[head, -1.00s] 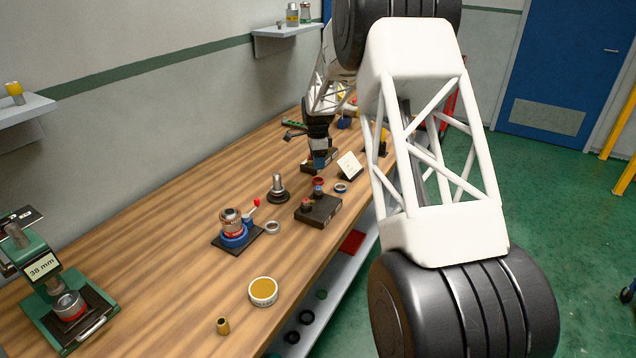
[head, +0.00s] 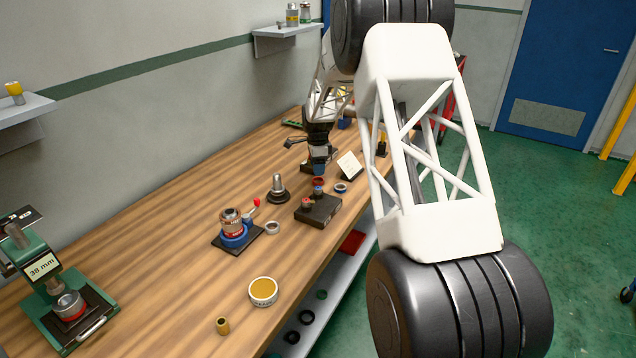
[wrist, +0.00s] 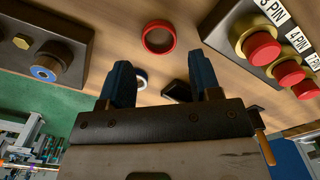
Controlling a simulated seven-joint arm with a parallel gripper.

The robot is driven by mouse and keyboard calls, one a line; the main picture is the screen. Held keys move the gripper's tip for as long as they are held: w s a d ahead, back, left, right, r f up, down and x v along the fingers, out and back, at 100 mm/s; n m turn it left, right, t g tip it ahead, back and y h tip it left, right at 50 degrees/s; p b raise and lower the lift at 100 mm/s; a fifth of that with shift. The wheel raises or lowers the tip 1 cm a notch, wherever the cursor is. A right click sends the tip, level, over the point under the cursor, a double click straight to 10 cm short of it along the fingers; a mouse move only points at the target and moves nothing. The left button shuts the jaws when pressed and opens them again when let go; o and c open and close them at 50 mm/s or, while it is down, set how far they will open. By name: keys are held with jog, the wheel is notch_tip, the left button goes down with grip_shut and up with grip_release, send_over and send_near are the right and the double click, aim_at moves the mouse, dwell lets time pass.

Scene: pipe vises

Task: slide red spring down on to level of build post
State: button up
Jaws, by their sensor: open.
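A red ring (wrist: 145,40), which looks like the red spring, lies on the wooden bench beyond my fingertips in the wrist view. In the head view the red ring (head: 318,181) is just under my gripper (head: 319,170). My gripper (wrist: 161,85) has blue fingertips, spread apart with nothing between them. A dark block (head: 325,211) stands nearer the head camera and carries short posts, one with a blue top (head: 318,191). The wrist view shows this block at left, with a blue-ringed post (wrist: 45,74) and a brass hex. I cannot tell which post is the build post.
A labelled block with red-topped posts (wrist: 262,48) is at right in the wrist view. A white card (head: 349,165), a blue-and-white ring (head: 341,188) and a dark-based metal post (head: 278,186) stand around the gripper. A blue-based fixture (head: 233,232) is nearer.

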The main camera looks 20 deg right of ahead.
jog(key=shift+s+d+f, duration=0.1)
jog(key=shift+f, duration=2.5)
jog(key=c, duration=0.7)
